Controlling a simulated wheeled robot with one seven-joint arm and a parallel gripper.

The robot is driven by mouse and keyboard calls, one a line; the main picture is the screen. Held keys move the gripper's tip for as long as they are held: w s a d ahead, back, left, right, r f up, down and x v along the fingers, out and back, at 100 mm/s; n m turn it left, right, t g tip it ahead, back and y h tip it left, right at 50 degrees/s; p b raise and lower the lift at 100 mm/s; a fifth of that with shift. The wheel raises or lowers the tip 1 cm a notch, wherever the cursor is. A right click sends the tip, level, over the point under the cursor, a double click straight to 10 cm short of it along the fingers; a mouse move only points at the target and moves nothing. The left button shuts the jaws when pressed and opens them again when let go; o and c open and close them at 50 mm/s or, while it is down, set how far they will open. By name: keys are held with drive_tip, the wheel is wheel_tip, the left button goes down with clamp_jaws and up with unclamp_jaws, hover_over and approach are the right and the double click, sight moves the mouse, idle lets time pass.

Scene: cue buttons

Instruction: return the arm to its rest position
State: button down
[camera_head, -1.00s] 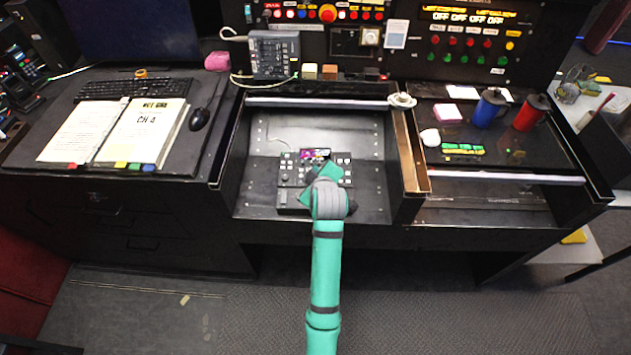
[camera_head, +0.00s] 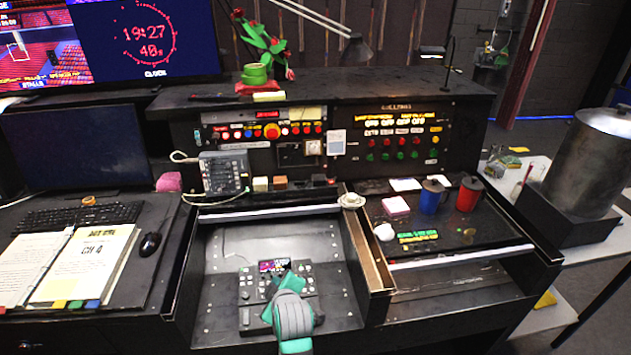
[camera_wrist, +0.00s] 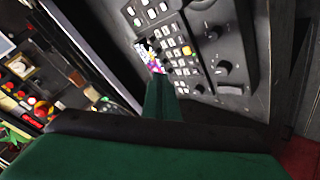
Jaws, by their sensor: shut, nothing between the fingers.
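My gripper (camera_head: 283,285), teal with grey joints, is over the small black control panel (camera_head: 266,294) in the recessed bay of the desk. My arm hides part of that panel, and I cannot tell whether they touch. In the wrist view my gripper (camera_wrist: 162,98) shows as a narrow green wedge with no gap and nothing held. The panel's keys, knobs and small colour screen (camera_wrist: 152,58) lie just beyond it.
A wooden divider (camera_head: 366,250) stands right of the bay. Beyond it are a blue mug (camera_head: 432,198) and a red mug (camera_head: 469,196). An open binder (camera_head: 85,262), mouse (camera_head: 150,245) and keyboard lie left. The upright button console (camera_head: 262,133) stands behind.

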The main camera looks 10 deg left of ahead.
drive_tip(key=s+d+f+m+t+h, duration=0.1)
drive_tip(key=s+d+f+m, duration=0.25)
drive_tip(key=s, duration=0.35)
drive_tip(key=s+d+f+m+t+h, duration=0.1)
drive_tip(key=s+d+f+m, duration=0.25)
drive_tip(key=s, duration=0.45)
drive_tip(key=s+d+f+m+t+h, duration=0.1)
drive_tip(key=s+d+f+m, duration=0.2)
drive_tip(key=s, duration=0.4)
drive_tip(key=s+d+r+m+t+h, duration=0.1)
drive_tip(key=s+d+r, duration=0.3)
drive_tip(key=s, duration=0.7)
drive_tip(key=s+d+r+m+t+h, duration=0.1)
drive_tip(key=s+d+r+m, duration=0.2)
drive_tip(key=s, duration=0.7)
wheel_tip(320, 180, up, 3)
drive_tip(key=shift+s+d+r+m+t, duration=0.1)
drive_tip(key=shift+s+d+m+t, duration=0.25)
drive_tip(key=shift+d, duration=0.65)
drive_tip(key=shift+s, duration=0.1)
